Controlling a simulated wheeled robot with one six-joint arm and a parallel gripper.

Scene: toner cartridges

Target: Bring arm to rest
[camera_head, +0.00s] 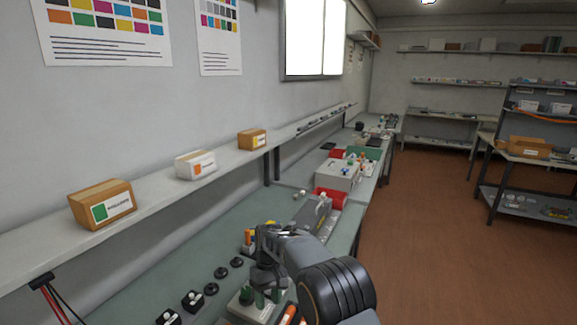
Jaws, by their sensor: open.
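My arm reaches in from the bottom of the head view, over the green-topped workbench (205,262). Its dark wrist is bent downward, and my gripper (264,290) is low over the bench near small green-topped items (246,296). The fingertips are small and partly hidden by my arm, so I cannot tell whether they touch anything. I see nothing clearly held.
A shelf along the left wall holds a brown box (101,204), a white box (196,164) and a small brown box (252,139). A long grey cartridge (312,215) and red parts (329,198) lie beyond my gripper. The floor (430,240) to the right is clear.

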